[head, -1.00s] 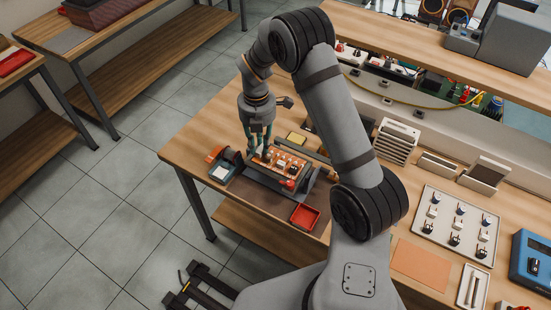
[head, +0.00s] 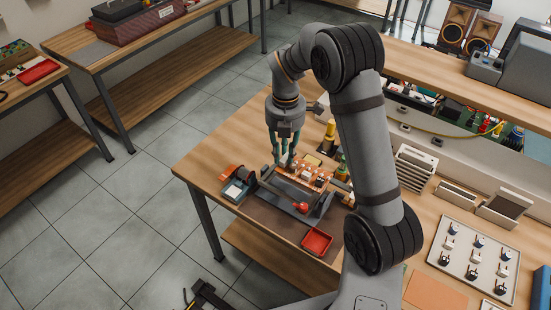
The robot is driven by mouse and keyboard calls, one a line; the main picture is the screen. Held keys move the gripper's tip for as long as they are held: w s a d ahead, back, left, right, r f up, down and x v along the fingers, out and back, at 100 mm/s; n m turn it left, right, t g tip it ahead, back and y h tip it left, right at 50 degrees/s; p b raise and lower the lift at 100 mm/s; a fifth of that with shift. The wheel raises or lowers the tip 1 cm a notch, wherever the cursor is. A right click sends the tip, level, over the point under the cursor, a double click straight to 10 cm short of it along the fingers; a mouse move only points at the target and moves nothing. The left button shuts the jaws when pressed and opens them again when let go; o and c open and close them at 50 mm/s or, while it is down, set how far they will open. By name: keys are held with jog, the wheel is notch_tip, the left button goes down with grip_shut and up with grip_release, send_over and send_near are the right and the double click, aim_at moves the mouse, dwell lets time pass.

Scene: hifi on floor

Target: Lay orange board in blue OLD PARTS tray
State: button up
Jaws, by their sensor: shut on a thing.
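The orange board (head: 307,174) carries several small parts and shows just behind and above the dark grey holder (head: 284,190) on the wooden bench. My gripper (head: 284,162) points down, shut on the board's left end. The board looks raised clear of the holder, though the exact gap is hard to judge. No blue tray with readable OLD PARTS lettering shows. Only a sliver of a blue object (head: 541,290) is in view at the right edge, and I cannot tell what it is.
A red tray (head: 317,241) lies in front of the holder, which has a red knob (head: 301,207). A yellow-topped bottle (head: 329,133) stands behind the board. Right are upright white racks (head: 413,168) and a pale tray of small parts (head: 472,256).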

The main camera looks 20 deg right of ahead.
jog(key=s+d+r, duration=0.1)
jog(key=d, duration=0.1)
jog(key=s+d+r, duration=0.1)
jog(key=d+r, duration=0.1)
jog(key=d, duration=0.1)
jog(key=s+d+r+b, duration=0.1)
jog(key=d+r, duration=0.1)
jog(key=shift+s+d, duration=0.15)
jog(key=shift+d, duration=0.15)
jog(key=shift+s+d+r+p, duration=0.1)
jog(key=shift+d+r+p, duration=0.05)
jog(key=shift+r+p, duration=0.95)
jog(key=shift+d+r+p, duration=0.1)
jog(key=shift+r+p, duration=0.95)
jog(key=shift+r, duration=0.05)
